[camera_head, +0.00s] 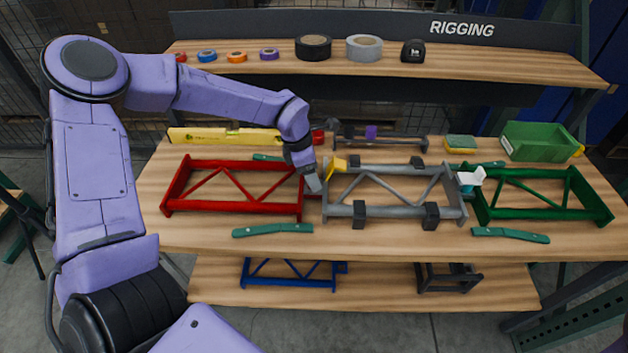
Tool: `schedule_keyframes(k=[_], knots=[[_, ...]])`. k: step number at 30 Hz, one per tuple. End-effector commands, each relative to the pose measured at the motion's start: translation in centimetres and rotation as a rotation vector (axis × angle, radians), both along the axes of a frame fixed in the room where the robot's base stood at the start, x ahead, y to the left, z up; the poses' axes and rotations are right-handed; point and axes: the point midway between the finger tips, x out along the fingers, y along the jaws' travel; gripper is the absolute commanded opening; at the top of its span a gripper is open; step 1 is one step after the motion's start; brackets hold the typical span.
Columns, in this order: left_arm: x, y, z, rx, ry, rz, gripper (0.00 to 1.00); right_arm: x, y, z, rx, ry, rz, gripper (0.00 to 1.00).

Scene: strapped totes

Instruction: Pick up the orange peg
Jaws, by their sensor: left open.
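A yellow-orange piece (336,167), the only thing near the colour of an orange peg, sits at the left end of the grey frame (392,211) on the workbench. It flares at one end, and I cannot tell whether it is a peg. My left gripper (314,184) is open and points down just left of this piece, between the red frame (237,210) and the grey frame. I see nothing held in it. Its fingertips are small, and I cannot tell whether they touch either frame. My right gripper is not in view.
A green frame (545,214) stands at the right with a white and teal piece (470,180) by its left end. Green handles (272,230) lie along the front. A yellow level (225,138), a purple piece (371,131) and a green bin (540,142) are behind. Tape rolls (364,47) line the shelf.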

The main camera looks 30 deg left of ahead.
Motion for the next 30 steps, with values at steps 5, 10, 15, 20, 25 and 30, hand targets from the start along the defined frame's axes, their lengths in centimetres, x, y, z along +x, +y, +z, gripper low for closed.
schedule_keyframes(k=[5, 10, 15, 20, 25, 30], knots=[[0.1, 0.0, -0.5, -0.001, -0.001, 0.003, 0.65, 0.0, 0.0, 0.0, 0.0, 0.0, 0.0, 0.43], [0.0, 0.0, -0.5, -0.001, -0.001, 0.003, 0.36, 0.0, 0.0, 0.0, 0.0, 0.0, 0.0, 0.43], [0.0, 0.0, -0.5, -0.001, -0.001, 0.003, 0.03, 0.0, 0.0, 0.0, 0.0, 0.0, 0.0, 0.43], [0.0, 0.0, -0.4, -0.001, -0.001, 0.003, 0.03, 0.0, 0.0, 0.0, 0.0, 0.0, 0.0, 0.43], [0.1, 0.0, 0.4, -0.001, -0.004, 0.003, 0.03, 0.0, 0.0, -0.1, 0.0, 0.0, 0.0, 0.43], [-0.1, -0.3, 3.1, -0.004, -0.006, 0.003, 0.03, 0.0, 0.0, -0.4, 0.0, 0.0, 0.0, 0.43]])
